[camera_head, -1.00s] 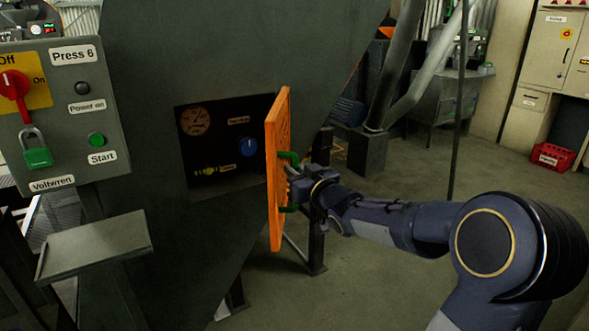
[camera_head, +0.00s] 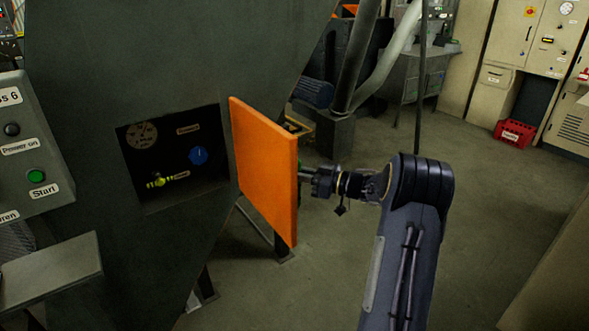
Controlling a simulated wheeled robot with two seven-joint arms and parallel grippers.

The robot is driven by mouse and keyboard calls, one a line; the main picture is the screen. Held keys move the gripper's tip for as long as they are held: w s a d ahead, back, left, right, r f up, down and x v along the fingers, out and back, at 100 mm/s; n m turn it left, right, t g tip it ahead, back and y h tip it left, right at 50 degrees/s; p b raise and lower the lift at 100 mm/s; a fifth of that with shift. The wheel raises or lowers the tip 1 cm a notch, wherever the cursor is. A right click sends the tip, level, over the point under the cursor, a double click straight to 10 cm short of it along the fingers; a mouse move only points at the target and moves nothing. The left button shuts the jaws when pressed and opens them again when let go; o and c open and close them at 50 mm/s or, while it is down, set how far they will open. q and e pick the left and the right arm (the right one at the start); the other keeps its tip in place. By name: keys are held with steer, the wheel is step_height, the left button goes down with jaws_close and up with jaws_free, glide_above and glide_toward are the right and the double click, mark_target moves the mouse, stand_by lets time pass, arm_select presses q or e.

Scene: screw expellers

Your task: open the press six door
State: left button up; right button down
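The orange door (camera_head: 264,165) of the press stands swung wide open on the right side of a dark opening (camera_head: 175,160) in the green-grey press body (camera_head: 150,60). Inside the opening show a round gauge (camera_head: 141,135), a blue knob (camera_head: 198,155) and a yellow-green part (camera_head: 159,182). My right gripper (camera_head: 308,178) is at the far side of the door, by its handle. The door edge hides the fingertips and most of the handle, so their grip cannot be made out. My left gripper is not in view.
The Press 6 control panel (camera_head: 30,150) with a green Start button (camera_head: 36,176) is at the left, above a small metal shelf (camera_head: 45,272). A red crate (camera_head: 514,133) sits by cabinets at the back right.

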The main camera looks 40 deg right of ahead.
steer(key=shift+w+d+r, duration=0.15)
steer(key=shift+d, duration=0.1)
steer(key=c, duration=1.7)
jaws_free()
steer(key=shift+o, duration=1)
steer(key=shift+w+a, duration=0.1)
steer(key=shift+w, duration=0.05)
steer(key=b+v, duration=0.1)
steer(key=v, duration=0.7)
